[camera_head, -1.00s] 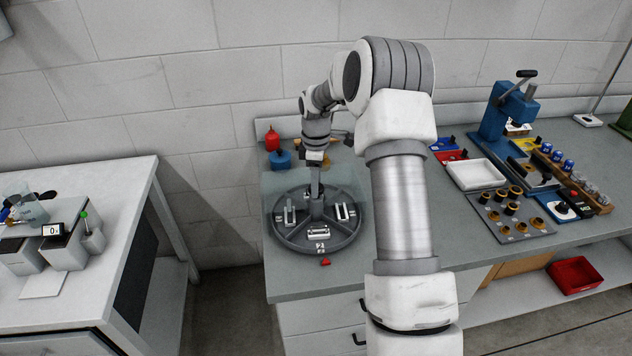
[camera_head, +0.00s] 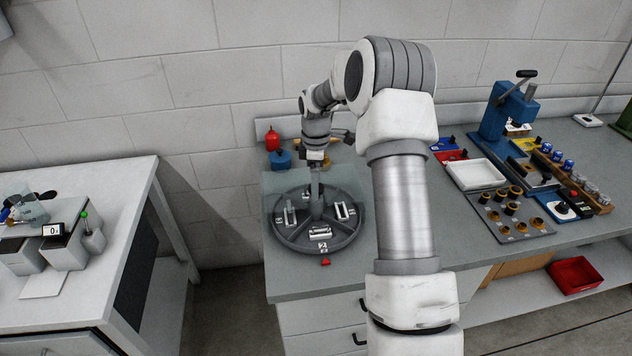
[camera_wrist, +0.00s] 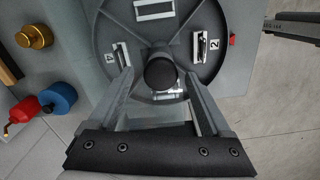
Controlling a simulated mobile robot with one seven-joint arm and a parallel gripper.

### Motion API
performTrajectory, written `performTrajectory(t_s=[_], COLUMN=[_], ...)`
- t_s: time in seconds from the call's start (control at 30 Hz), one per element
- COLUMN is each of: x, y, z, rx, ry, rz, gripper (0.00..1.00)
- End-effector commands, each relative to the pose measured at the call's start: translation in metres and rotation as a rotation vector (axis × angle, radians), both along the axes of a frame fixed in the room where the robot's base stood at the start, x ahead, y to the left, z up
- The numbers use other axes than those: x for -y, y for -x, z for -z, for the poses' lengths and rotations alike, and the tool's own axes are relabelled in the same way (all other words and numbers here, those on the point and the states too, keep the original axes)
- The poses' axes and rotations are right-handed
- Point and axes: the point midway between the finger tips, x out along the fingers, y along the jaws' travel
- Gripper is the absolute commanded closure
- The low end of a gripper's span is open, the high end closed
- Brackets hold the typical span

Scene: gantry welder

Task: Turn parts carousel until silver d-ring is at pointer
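The parts carousel (camera_head: 280,235) is a round dark-grey tray with dividers and numbered compartments. Silver parts lie in it: one at the front (camera_head: 321,234), one at the left (camera_head: 290,216), one at the right (camera_head: 345,211). I cannot tell which is the d-ring. A small red pointer (camera_head: 325,262) sits just outside the front rim; it also shows in the wrist view (camera_wrist: 232,39), beside compartment 2 and its silver part (camera_wrist: 200,48). My gripper (camera_wrist: 160,76) is over the hub, fingers spread either side of the dark round centre knob (camera_wrist: 160,72), with gaps visible.
A red bottle (camera_head: 272,139) and a blue container (camera_head: 281,160) stand behind the carousel. To the right are a white tray (camera_head: 475,174), a blue press (camera_head: 505,115) and several small parts. A white bench (camera_head: 130,185) stands across a floor gap at left.

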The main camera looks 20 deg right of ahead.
Motion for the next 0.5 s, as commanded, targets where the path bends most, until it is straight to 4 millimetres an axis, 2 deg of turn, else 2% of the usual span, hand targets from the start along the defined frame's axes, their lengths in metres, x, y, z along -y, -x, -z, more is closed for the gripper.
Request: performTrajectory(t_s=[0.33,0.5], x=[0.0,0.0], y=[0.0,0.0], z=[-0.003,-0.028], rx=[-0.002,0.002], ry=[0.0,0.001], rz=[0.0,0.0], gripper=[0.17,0.17])
